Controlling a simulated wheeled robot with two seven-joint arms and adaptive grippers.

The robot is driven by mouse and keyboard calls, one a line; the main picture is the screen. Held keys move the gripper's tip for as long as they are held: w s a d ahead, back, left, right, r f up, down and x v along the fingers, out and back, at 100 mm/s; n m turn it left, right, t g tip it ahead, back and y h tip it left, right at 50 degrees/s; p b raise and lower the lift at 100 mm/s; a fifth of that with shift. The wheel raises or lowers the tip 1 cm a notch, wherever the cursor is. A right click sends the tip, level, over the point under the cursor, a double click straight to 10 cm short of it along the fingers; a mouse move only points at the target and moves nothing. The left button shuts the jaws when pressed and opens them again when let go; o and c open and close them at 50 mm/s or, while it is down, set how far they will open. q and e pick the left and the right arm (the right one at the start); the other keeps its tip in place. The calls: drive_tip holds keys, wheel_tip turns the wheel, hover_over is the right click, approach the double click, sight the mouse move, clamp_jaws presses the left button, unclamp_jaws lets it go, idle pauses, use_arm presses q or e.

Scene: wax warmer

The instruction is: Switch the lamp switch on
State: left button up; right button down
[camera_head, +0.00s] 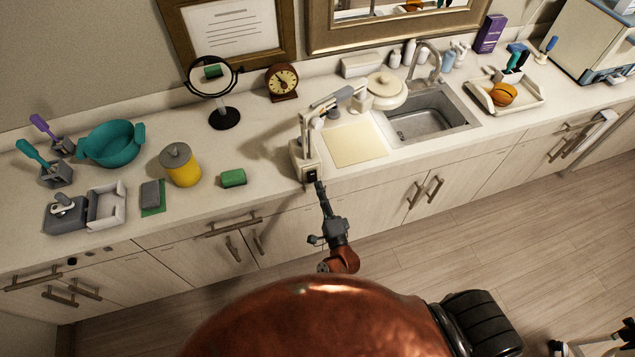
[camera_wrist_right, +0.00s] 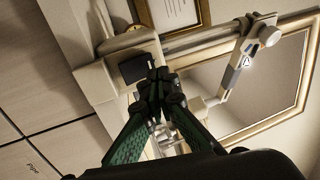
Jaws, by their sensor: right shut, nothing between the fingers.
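The lamp (camera_head: 303,157) stands at the counter's front edge, a pale base with a jointed arm leaning right over a cream board. Its black switch (camera_head: 311,175) is on the front of the base. In the right wrist view the dark switch (camera_wrist_right: 138,67) sits on the pale lamp base (camera_wrist_right: 93,84). My right gripper (camera_head: 320,188) is shut and empty, with its fingertips right at the switch. In the wrist view the fingertips (camera_wrist_right: 158,77) overlap the switch's edge; I cannot tell whether they touch it. My left gripper is not in view.
A cream board (camera_head: 356,145) and the sink (camera_head: 425,120) lie right of the lamp. A green sponge (camera_head: 233,178) and a yellow pot (camera_head: 181,168) stand to its left. A round mirror (camera_head: 213,77) and a clock (camera_head: 282,81) are behind. The floor before the cabinets is clear.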

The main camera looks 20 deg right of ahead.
drive_tip(key=r+b+v, duration=0.1)
drive_tip(key=r+v, duration=0.1)
drive_tip(key=v, duration=0.8)
drive_tip(key=shift+s+r, duration=0.25)
drive_tip(key=shift+s, duration=0.05)
drive_tip(key=shift+d, duration=0.1)
wheel_tip(320, 180, down, 19)
drive_tip(key=s+a+n+g+y+b, duration=0.1)
drive_tip(key=s+n+g+y, duration=0.1)
drive_tip(key=n+g+y, duration=0.3)
drive_tip(key=s+d+f+n+g+h+b, duration=0.1)
drive_tip(key=s+f+n+g, duration=0.3)
drive_tip(key=f, duration=0.7)
drive_tip(key=s+d+f+n+g+h+b, duration=0.1)
drive_tip(key=s+d+f+n, duration=0.15)
drive_tip(key=s+f, duration=0.65)
drive_tip(key=s+d+f+n+g+h, duration=0.1)
drive_tip(key=s+d+f+n+g, duration=0.3)
drive_tip(key=s+f, duration=0.7)
drive_tip(key=s+d+f+n+g+h+b, duration=0.1)
drive_tip(key=s+d+f+n+g, duration=0.3)
drive_tip(key=s+f, duration=0.7)
drive_tip(key=s+d+g, duration=0.1)
drive_tip(key=s+d, duration=0.1)
drive_tip(key=s, duration=0.3)
drive_tip(key=shift+d+g, duration=0.3)
